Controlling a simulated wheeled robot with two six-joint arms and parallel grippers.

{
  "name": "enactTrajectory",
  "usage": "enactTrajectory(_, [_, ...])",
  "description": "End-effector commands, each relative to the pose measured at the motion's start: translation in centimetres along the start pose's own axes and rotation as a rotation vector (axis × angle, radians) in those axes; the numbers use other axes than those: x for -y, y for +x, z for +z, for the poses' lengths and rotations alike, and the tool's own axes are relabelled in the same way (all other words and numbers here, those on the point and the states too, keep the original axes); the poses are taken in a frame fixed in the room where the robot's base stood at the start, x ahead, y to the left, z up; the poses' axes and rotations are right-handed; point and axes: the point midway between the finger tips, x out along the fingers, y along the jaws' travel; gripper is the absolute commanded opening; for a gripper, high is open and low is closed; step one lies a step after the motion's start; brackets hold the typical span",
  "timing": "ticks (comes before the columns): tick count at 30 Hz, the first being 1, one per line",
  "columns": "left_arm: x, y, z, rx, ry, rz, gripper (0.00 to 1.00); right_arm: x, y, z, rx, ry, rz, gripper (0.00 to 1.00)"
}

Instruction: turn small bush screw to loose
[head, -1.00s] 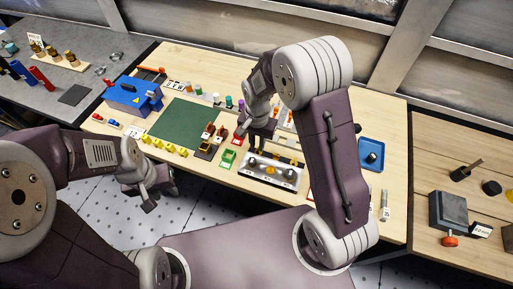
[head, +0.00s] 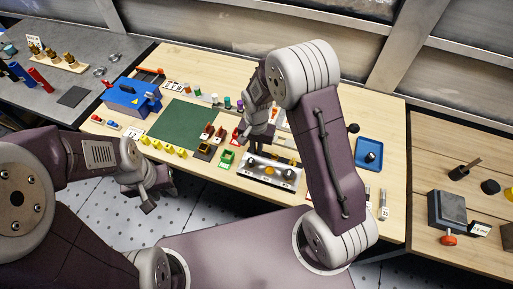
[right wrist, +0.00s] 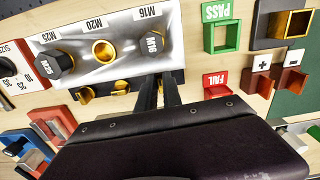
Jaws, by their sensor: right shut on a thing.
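The silver bush plate (right wrist: 112,62) carries the marks M25, M20 and M16. It shows a black hex head (right wrist: 52,64) at M25, a brass ring (right wrist: 103,50) at M20 and a black hex head (right wrist: 152,44) at M16. Brass screw parts (right wrist: 119,88) stick out along its edge. My right gripper (right wrist: 159,88) reaches that edge beside M16, shut on what appears to be the small bush screw, mostly hidden between the fingers. In the head view my right gripper (head: 249,150) is at the left end of the plate (head: 268,183). My left gripper (head: 160,197) hangs empty and open off the table's front.
Green PASS (right wrist: 221,37) and red FAIL (right wrist: 216,83) holders stand close to the right gripper. A green mat (head: 186,124), blue box (head: 133,99) and blue tray (head: 369,154) are on the table. Bare wood lies at the front edge.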

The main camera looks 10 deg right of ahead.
Motion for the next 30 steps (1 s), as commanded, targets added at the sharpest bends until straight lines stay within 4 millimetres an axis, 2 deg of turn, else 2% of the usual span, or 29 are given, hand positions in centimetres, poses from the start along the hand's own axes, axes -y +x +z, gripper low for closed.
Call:
enactTrajectory(8, [0.0,-0.9,-0.1,0.0,0.0,0.0,0.36,-0.1,-0.3,-0.1,-0.002,-0.193,-0.001,0.0])
enactTrajectory(30, [-0.1,-3.0,-0.3,0.0,0.0,0.0,0.36,-0.5,-0.3,-0.4,-0.006,-0.896,-0.001,0.0])
